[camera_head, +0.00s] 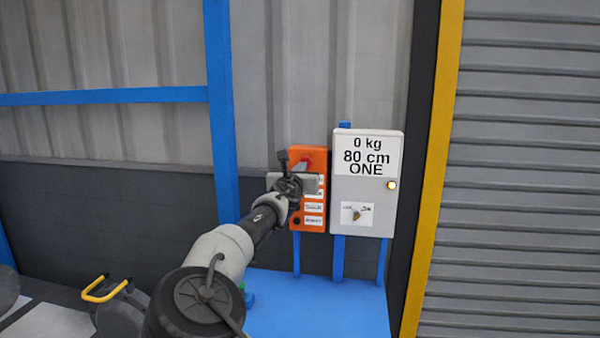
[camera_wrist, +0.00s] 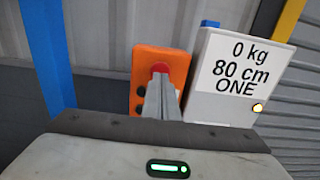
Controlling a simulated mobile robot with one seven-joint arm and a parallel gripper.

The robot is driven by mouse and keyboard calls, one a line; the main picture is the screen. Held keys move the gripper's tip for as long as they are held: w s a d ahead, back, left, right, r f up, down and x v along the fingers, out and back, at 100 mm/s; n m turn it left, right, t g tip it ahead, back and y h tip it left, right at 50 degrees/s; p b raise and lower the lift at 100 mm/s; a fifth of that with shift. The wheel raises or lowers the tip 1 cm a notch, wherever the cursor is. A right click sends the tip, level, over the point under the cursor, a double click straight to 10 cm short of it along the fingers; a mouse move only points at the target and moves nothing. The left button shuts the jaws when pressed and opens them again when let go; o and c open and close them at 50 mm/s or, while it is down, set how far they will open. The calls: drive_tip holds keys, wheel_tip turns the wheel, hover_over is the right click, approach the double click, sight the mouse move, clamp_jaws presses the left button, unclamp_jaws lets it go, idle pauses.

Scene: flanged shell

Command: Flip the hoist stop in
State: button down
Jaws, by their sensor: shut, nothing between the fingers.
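An orange control box (camera_head: 315,215) with a red part (camera_head: 305,160) near its top and white labels below hangs beside a grey cabinet. The orange box also shows in the wrist view (camera_wrist: 146,68), with the red part (camera_wrist: 160,69) just beyond my fingertips. My gripper (camera_head: 300,184) is in front of the box and hides its middle. In the wrist view my gripper's fingers (camera_wrist: 161,95) are shut together with nothing between them, pointing at the box below the red part. I cannot tell whether they touch it. No hoist stop label is readable.
A grey cabinet (camera_head: 346,187) marked "0 kg 80 cm ONE" with a lit lamp (camera_head: 392,185) stands right of the box. A blue surface (camera_head: 315,305) lies below. A blue post (camera_head: 221,110) stands left, a yellow post (camera_head: 432,180) and grey shutter (camera_head: 525,170) right.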

drive_tip(key=s+a+b, duration=0.2)
drive_tip(key=s, duration=0.7)
drive_tip(key=shift+s+f, duration=0.15)
drive_tip(key=shift+s, duration=0.25)
drive_tip(key=s+d+f+m+g+h, duration=0.1)
drive_tip(key=s+d+f+m+g, duration=0.15)
drive_tip(key=d+f+m, duration=0.45)
drive_tip(key=s+d+f+m+g+h, duration=0.1)
drive_tip(key=d+f+m+g+h, duration=0.2)
drive_tip(key=d, duration=0.8)
drive_tip(key=s+d+f+m+g+y+p, duration=0.1)
drive_tip(key=s+d+f+m+g+y, duration=0.35)
drive_tip(key=s+f+m, duration=0.5)
drive_tip(key=s+a+r+m+y, duration=0.1)
drive_tip(key=s+a+r+m, duration=0.2)
drive_tip(key=s, duration=0.8)
drive_tip(key=s+a+r+m+g+y+p, duration=0.1)
drive_tip(key=s+r+m, duration=0.3)
drive_tip(key=s, duration=0.7)
drive_tip(key=s+a+r+m+g+y, duration=0.1)
drive_tip(key=s+a+r+m, duration=0.2)
drive_tip(key=s+m, duration=0.4)
drive_tip(key=s+a, duration=0.1)
drive_tip(key=s, duration=0.3)
drive_tip(key=shift+a+r+p, duration=0.3)
drive_tip(key=shift+a+p, duration=0.05)
drive_tip(key=shift+p, duration=0.05)
